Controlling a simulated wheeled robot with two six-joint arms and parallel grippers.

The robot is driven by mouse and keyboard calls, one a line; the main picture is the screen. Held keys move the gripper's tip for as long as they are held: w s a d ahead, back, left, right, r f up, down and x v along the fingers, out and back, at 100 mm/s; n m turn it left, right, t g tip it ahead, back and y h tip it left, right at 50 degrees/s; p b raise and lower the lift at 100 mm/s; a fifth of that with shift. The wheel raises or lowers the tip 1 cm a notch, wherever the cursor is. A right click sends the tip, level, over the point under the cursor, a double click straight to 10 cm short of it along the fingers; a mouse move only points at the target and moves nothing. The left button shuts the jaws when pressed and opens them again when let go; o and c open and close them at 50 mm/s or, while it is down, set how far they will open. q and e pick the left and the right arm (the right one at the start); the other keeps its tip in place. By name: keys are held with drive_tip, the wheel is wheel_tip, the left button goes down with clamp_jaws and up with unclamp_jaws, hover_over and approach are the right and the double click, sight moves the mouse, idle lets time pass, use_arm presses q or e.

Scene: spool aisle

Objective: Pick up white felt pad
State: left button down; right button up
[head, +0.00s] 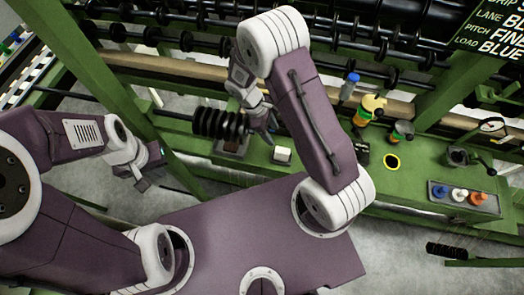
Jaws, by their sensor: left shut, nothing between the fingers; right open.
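A small white block-like pad (282,155), likely the white felt pad, sits on the green bench (310,172). My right gripper (264,128) is open just up and left of the pad in the picture, apart from it as far as I can tell. Its fingers are dark and small, partly lost against a black ribbed roll (220,124) beside it. My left gripper (150,172) is shut and empty, well to the left over the floor, away from the bench.
A blue-capped bottle (348,87), a yellow-topped bottle (370,108) and a grey-topped bottle (400,132) stand right of my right arm. Green rack posts (85,55) flank the bench.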

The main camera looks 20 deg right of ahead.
sight(282, 150)
drive_tip(key=f, duration=0.1)
drive_tip(key=s+d+f, duration=0.1)
drive_tip(key=s+f, duration=0.1)
drive_tip(key=f, duration=0.1)
drive_tip(key=shift+s+d, duration=0.25)
drive_tip(key=shift+d, duration=0.15)
drive_tip(key=shift+w+a+f, duration=0.1)
drive_tip(key=shift+f, duration=0.25)
drive_tip(key=f, duration=0.1)
drive_tip(key=s+d+f, duration=0.1)
drive_tip(key=s+f+p, duration=0.1)
drive_tip(key=shift+d+f, duration=0.35)
drive_tip(key=shift+w+d+f, duration=0.1)
drive_tip(key=shift+f, duration=0.3)
clamp_jaws()
